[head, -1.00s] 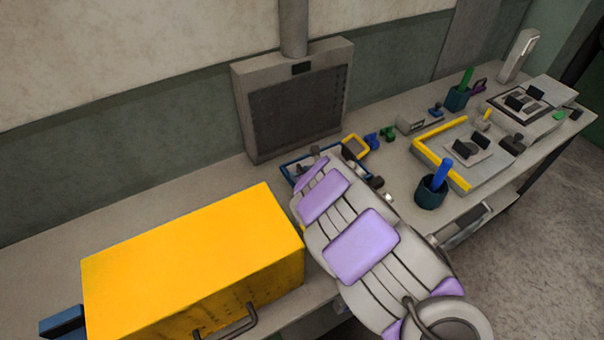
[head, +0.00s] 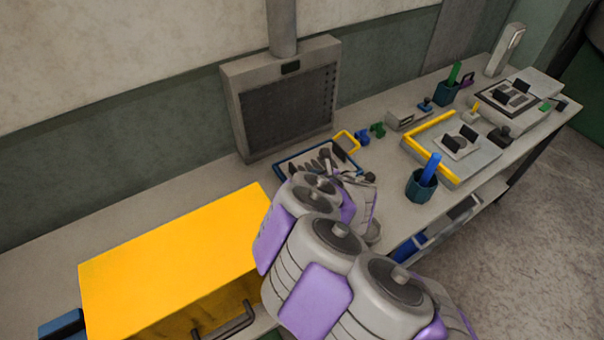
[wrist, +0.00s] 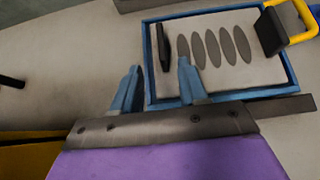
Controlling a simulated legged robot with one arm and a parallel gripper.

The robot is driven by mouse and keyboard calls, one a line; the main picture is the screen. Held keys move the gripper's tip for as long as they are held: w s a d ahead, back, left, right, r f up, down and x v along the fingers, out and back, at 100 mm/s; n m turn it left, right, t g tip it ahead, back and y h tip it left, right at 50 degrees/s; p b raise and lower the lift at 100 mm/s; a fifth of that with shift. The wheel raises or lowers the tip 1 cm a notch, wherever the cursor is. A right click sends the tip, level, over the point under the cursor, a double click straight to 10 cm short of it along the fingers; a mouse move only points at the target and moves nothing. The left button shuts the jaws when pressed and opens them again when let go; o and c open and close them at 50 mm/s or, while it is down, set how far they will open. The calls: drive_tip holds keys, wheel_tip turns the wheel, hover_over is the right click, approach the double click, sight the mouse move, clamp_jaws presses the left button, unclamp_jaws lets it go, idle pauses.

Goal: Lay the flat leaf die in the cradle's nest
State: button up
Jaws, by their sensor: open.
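In the tray is a pale plate (wrist: 222,77) with several dark leaf-shaped ovals and two dark upright tabs, which seems to be the leaf die. The tray also shows in the head view (head: 283,168), partly behind my arm. I cannot tell which fixture is the cradle: a yellow-railed bed (head: 437,129) or a farther dark-framed one (head: 484,96).
A yellow box (head: 170,255) stands left of my arm. A grey vented panel (head: 285,100) stands at the wall behind the tray. Small blue and green pieces (head: 370,134) lie behind.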

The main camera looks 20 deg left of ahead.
drive_tip(key=shift+v, duration=0.95)
drive_tip(key=w+d+r+m+t+h, duration=0.1)
drive_tip(key=w+d+r+m+h, duration=0.2)
drive_tip(key=d+m, duration=0.4)
drive_tip(key=w+d+r+m+t+h, duration=0.1)
drive_tip(key=d+r+m+t+h, duration=0.2)
drive_tip(key=d+r, duration=0.4)
drive_tip(key=w+d+r+m+h, duration=0.2)
drive_tip(key=d+r+m+h, duration=0.1)
drive_tip(key=d+m, duration=0.5)
drive_tip(key=s+d+r+m+g+h, duration=0.25)
drive_tip(key=s+d+m, duration=0.25)
drive_tip(key=d+m, duration=0.3)
drive_tip(key=s+d+m+g+h, duration=0.1)
drive_tip(key=s+d+m+g, duration=0.15)
drive_tip(key=s+m, duration=0.45)
drive_tip(key=s+d+m+g, duration=0.2)
drive_tip(key=s+d+m, duration=0.2)
drive_tip(key=s, duration=0.6)
drive_tip(key=s+a+m+g+y, duration=0.2)
drive_tip(key=s+a+m+g, duration=0.1)
drive_tip(key=s, duration=0.7)
drive_tip(key=s+a+m+g+y, duration=0.2)
drive_tip(key=s+m, duration=0.4)
drive_tip(key=s, duration=0.4)
drive_tip(key=a+g, duration=0.1)
drive_tip(key=a, duration=0.1)
drive_tip(key=shift+a+r, duration=0.15)
drive_tip(key=shift+a, duration=0.15)
